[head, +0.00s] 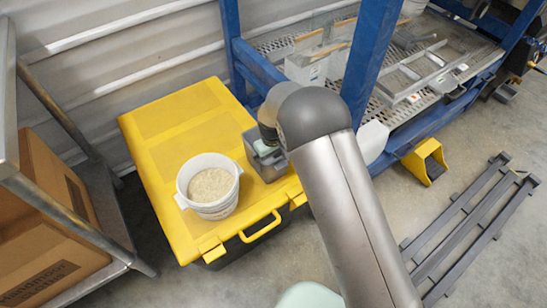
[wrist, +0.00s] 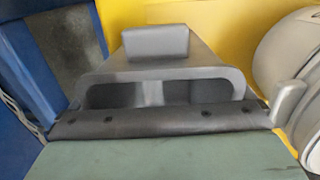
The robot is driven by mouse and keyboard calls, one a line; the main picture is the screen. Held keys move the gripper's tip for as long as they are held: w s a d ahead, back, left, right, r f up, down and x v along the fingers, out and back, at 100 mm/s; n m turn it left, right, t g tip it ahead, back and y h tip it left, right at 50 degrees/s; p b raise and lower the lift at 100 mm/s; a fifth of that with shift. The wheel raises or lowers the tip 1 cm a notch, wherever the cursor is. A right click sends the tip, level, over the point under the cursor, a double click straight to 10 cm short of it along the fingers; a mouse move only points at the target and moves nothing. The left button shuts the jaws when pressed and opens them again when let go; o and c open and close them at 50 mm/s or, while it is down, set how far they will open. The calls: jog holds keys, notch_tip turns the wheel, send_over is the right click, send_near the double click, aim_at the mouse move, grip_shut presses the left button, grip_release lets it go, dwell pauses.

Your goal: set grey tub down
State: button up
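The grey tub (head: 268,167) is a small open box at the right part of the yellow lid of a chest (head: 185,120). In the head view I cannot tell whether its base touches the lid. My gripper (head: 265,148) is at the tub's upper edge, partly hidden by my own arm. In the wrist view the grey tub (wrist: 165,65) fills the middle, close in front of the gripper, with yellow behind it. The fingers do not show clearly, so their grip on the tub cannot be made out.
A white bucket (head: 211,206) of pale grains stands on the lid, left of the tub. A blue-framed rack (head: 367,60) rises behind and right. A cardboard box (head: 45,220) sits on a metal cart at left. A dark slatted frame (head: 465,225) lies on the floor at right.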

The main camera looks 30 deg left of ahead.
notch_tip(320, 180, up, 12)
jog(key=p, duration=0.2)
jog(key=shift+s+r, duration=0.2)
dwell(0.3)
jog(key=w+d+r+m, duration=0.1)
jog(key=d+r+m, duration=0.3)
jog(key=d, duration=0.7)
jog(key=w+d+r+m, duration=0.1)
jog(key=d+r+m, duration=0.1)
jog(key=d+r, duration=0.75)
jog(key=s+d+m, duration=0.3)
jog(key=s+d, duration=0.6)
jog(key=d, duration=0.3)
jog(key=s+d+m, duration=0.4)
jog(key=s+d, duration=0.5)
jog(key=d, duration=0.4)
jog(key=shift+s+d+r+g, duration=0.15)
jog(key=shift+d+g, duration=0.1)
jog(key=shift+g, duration=0.15)
